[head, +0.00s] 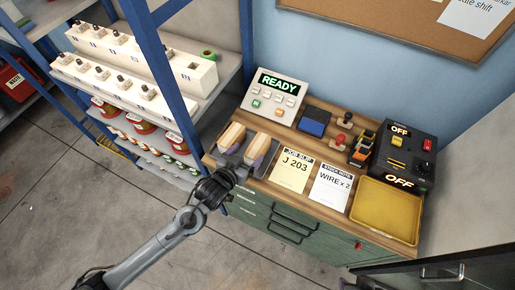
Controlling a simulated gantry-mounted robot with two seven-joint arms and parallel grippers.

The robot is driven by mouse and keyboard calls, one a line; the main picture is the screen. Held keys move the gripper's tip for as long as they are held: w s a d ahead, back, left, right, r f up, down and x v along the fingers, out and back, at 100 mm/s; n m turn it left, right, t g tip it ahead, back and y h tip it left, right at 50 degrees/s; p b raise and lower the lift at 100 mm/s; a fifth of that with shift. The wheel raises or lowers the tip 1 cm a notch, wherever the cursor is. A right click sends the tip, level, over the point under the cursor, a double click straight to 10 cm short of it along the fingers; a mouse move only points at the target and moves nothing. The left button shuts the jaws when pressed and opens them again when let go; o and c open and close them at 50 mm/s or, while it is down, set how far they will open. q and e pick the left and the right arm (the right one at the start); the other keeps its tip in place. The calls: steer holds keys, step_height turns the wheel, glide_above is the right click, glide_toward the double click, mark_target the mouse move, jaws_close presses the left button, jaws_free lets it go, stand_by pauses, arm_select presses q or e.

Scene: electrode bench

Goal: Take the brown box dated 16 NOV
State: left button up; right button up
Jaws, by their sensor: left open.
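Two tan-brown boxes, a left one (232,136) and a right one (258,146), stand side by side at the left end of the wooden bench top. No date is legible on either, so I cannot tell which, if any, reads 16 NOV. My left gripper (243,160) is open at the near side of these boxes, its dark fingers close to them. I cannot tell whether it touches them. The gripper partly hides their lower near ends. My right gripper is out of view.
A job slip (292,170), a stock note (331,186) and a yellow tray (386,210) lie to the right. Behind are a READY panel (274,97), a blue pad (314,122) and a dark OFF unit (405,155). Blue shelving (165,60) rises close on the left.

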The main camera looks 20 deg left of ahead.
mark_target(257, 145)
arm_select(q)
steer(key=shift+d+x, duration=0.15)
steer(key=shift+x, duration=1.7)
steer(key=shift+d+x, duration=0.2)
steer(key=shift+x, duration=1.65)
steer(key=shift+s+f, duration=0.15)
steer(key=shift+c, duration=0.4)
steer(key=c, duration=1.2)
